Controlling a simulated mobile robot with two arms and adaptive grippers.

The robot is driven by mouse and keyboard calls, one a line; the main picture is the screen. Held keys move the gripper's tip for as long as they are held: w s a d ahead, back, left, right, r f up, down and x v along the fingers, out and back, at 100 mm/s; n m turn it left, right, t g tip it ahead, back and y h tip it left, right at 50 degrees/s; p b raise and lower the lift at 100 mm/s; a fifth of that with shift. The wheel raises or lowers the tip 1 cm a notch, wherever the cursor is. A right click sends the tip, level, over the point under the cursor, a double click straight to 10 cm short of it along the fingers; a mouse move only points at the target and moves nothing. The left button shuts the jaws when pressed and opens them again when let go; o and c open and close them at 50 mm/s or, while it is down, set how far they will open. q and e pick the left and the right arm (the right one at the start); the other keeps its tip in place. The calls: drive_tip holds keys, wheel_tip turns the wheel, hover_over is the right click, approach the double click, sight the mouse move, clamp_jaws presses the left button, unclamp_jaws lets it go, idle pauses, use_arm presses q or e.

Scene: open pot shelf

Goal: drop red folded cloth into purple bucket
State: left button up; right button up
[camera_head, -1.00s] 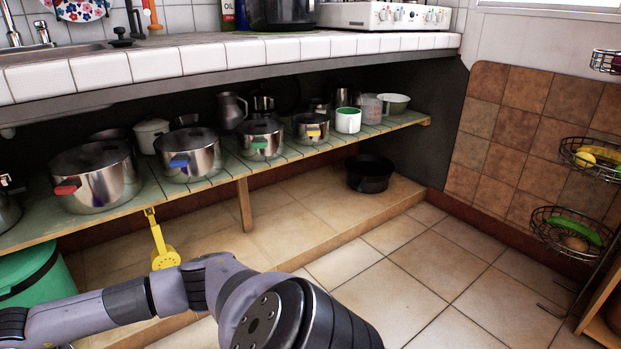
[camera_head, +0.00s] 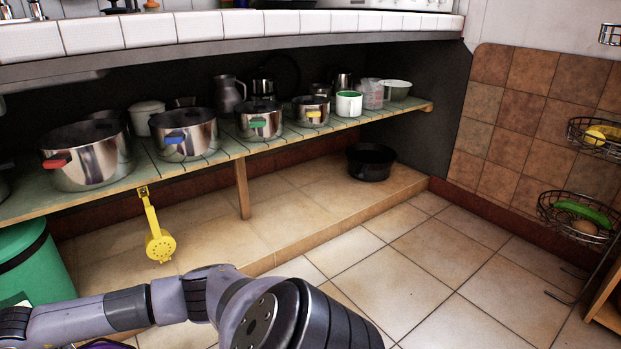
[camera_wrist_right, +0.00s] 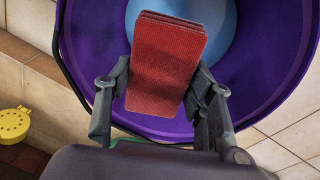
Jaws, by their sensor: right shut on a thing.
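The red folded cloth (camera_wrist_right: 168,62) is in my right gripper (camera_wrist_right: 163,78) in the right wrist view, with a dark finger on each side of it. The gripper is shut on it. The purple bucket (camera_wrist_right: 268,70) is behind and below the cloth, its round opening facing the camera. The cloth overlaps the opening; whether it is inside the rim or above it I cannot tell. A light blue area shows at the bucket's bottom. In the head view only a sliver of purple (camera_head: 105,345) shows at the bottom left. My left gripper is not in view.
A low shelf (camera_head: 222,155) holds several metal pots. A yellow utensil (camera_head: 158,240) hangs from its edge, and a green bin (camera_head: 32,265) stands at the left. A black pot (camera_head: 371,163) is on the tiled ledge. The floor (camera_head: 440,270) on the right is clear.

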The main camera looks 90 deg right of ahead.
drive_tip(key=o, duration=1.2)
drive_tip(key=shift+r, duration=0.1)
wheel_tip(320, 180, up, 12)
drive_tip(key=a, duration=0.1)
drive_tip(key=shift+a, duration=0.2)
drive_tip(key=shift+a, duration=0.1)
